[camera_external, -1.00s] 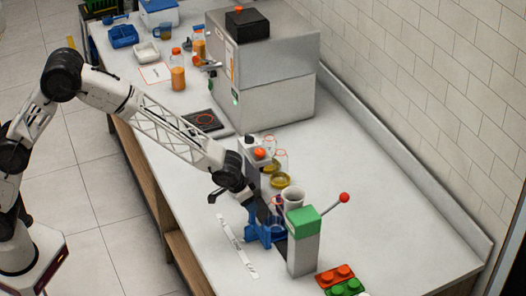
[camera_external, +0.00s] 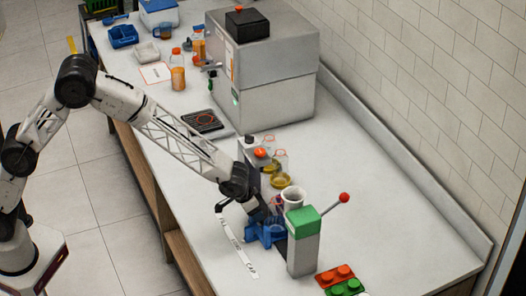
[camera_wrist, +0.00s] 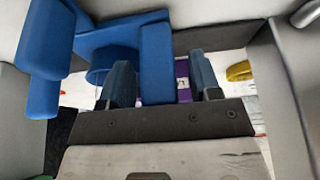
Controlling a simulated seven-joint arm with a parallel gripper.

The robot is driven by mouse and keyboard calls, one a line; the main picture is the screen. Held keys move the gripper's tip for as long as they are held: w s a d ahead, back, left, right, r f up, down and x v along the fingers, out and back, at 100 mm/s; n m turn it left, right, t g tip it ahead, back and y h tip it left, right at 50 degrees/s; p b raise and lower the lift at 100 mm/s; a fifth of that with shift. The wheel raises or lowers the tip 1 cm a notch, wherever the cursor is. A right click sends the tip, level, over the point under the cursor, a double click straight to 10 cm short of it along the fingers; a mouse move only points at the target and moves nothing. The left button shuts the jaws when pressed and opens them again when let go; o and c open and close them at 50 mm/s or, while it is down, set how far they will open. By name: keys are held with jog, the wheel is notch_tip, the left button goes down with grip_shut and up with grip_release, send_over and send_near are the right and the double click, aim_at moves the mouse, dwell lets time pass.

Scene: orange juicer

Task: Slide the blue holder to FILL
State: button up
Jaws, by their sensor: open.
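The blue holder (camera_external: 267,234) stands at the front of the filling and capping station, to the right of the white label strip (camera_external: 238,248). FILL is at the strip's far end and CAP at its near end. My gripper (camera_external: 262,212) is low over the holder. In the wrist view the fingers (camera_wrist: 163,78) are apart, with an upright blue part of the holder (camera_wrist: 157,65) between them. Contact cannot be told. The holder's far side is hidden by my gripper and the station.
The grey station post with the green top (camera_external: 303,224) stands close right of the holder, with a red-knobbed lever (camera_external: 344,198). Flasks (camera_external: 279,162) and a white cup (camera_external: 293,197) stand behind. Red and green blocks (camera_external: 338,274) lie at the near end. The right counter is clear.

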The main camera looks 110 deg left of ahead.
grip_shut()
jog(key=shift+s+a, duration=2.9)
jog(key=shift+s, duration=0.05)
grip_release()
jog(key=shift+r, duration=0.15)
jog(key=v, duration=0.7)
jog(key=shift+r, duration=0.2)
jog(key=shift+s+d, duration=0.1)
